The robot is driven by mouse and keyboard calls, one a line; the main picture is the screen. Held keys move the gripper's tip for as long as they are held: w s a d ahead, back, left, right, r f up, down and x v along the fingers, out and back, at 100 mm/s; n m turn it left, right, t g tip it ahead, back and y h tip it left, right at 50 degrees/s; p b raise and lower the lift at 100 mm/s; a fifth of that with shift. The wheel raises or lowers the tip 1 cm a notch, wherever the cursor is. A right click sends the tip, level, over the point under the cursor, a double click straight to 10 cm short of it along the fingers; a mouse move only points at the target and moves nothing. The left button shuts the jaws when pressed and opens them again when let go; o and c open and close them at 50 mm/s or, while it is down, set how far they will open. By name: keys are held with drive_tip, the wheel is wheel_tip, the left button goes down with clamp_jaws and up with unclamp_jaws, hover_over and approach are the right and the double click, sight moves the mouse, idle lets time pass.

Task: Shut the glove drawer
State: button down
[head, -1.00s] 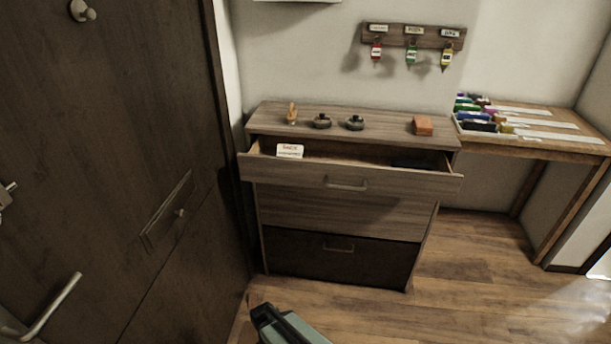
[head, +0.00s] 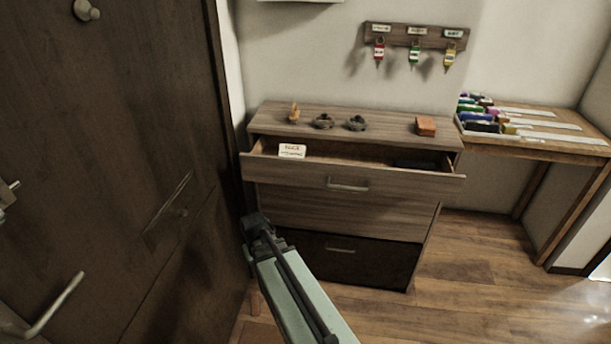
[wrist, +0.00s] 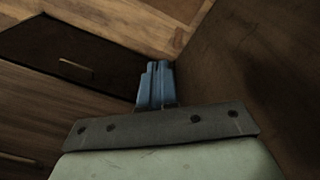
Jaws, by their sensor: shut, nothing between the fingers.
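The glove drawer, taken to be the open top drawer (head: 390,178), is pulled out of the wooden dresser (head: 340,212). It has a metal bar handle (head: 348,186) on its front. Inside lie a white card with red print (head: 292,151) and a dark item (head: 412,164). My gripper (head: 250,222) is low at the dresser's left front, below the open drawer and apart from its handle. In the wrist view its blue fingers (wrist: 157,84) are together with nothing between them. The fingertips are hard to make out in the head view.
A dark door (head: 110,130) with a lever handle (head: 55,305) stands close on the left. Small objects, including an orange block (head: 426,126), sit on the dresser top. A dark lower drawer (head: 340,258) is closed. A side table (head: 540,150) stands right. Floor at right is clear.

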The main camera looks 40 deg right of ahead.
drive_tip(key=w+d+r+m+t+h, duration=0.1)
drive_tip(key=w+d+r+m+h, duration=0.25)
drive_tip(key=r, duration=0.95)
drive_tip(key=w+d+r+m+t+h, duration=0.1)
drive_tip(key=w+d+r+m, duration=0.35)
drive_tip(key=r, duration=0.85)
drive_tip(key=m+g+h, duration=0.2)
drive_tip(key=m, duration=1.4)
approach(304, 177)
drive_tip(key=d+f, duration=0.1)
drive_tip(key=s+d+f, duration=0.1)
drive_tip(key=f, duration=0.1)
drive_tip(key=s+d+f, duration=0.1)
drive_tip(key=d, duration=0.1)
drive_tip(key=shift+s+f, duration=0.25)
drive_tip(key=shift+f, duration=0.15)
drive_tip(key=shift+w+d, duration=0.4)
drive_tip(key=shift+d, duration=0.1)
